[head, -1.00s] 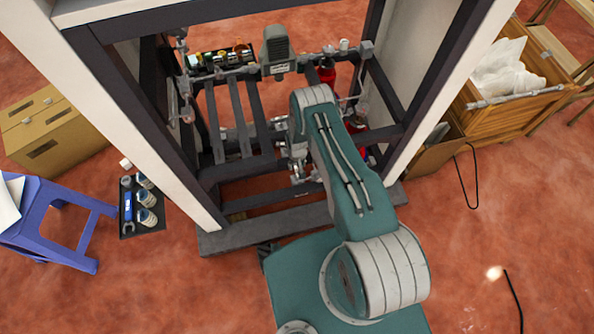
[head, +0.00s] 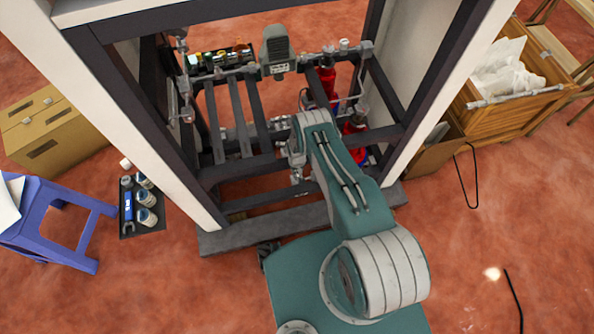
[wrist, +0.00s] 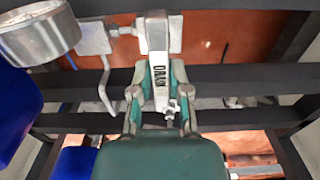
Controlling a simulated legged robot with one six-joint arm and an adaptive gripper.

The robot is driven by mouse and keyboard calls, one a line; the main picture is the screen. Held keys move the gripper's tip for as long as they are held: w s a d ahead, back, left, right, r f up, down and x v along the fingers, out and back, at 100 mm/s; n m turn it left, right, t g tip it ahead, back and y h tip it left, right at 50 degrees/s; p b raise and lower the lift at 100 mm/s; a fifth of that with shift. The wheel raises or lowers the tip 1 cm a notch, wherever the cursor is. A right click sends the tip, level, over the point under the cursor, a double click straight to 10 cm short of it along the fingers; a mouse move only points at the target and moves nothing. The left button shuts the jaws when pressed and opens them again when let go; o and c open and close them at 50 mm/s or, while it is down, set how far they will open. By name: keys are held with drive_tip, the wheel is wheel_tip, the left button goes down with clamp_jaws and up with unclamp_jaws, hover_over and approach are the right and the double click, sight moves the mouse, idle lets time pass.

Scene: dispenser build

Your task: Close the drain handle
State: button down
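The drain handle (wrist: 158,40) is a pale grey lever marked DRAIN in the wrist view. It runs from the top centre down between my fingers, with the lettering showing between them. My gripper (wrist: 160,72) has its green and grey fingers drawn in close on both sides of the lever, and they appear to touch it. In the head view my gripper (head: 297,172) is low inside the dark frame, partly covered by my forearm. The drain handle cannot be made out there.
A dark frame (head: 240,172) with crossbars surrounds my gripper. A round metal part (wrist: 40,35) and a bent pipe (wrist: 105,85) are close on the left in the wrist view. Red bottles (head: 328,82) stand behind my arm. A blue stool (head: 60,195) is at the left.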

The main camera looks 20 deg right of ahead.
drive_tip(key=shift+m, duration=0.3)
drive_tip(key=m, duration=0.8)
drive_tip(key=shift+f+m, duration=0.1)
drive_tip(key=shift+m, duration=0.3)
drive_tip(key=m, duration=0.4)
drive_tip(key=shift+m, duration=2.2)
drive_tip(key=c, duration=0.6)
unclamp_jaws()
drive_tip(key=shift+a, duration=0.1)
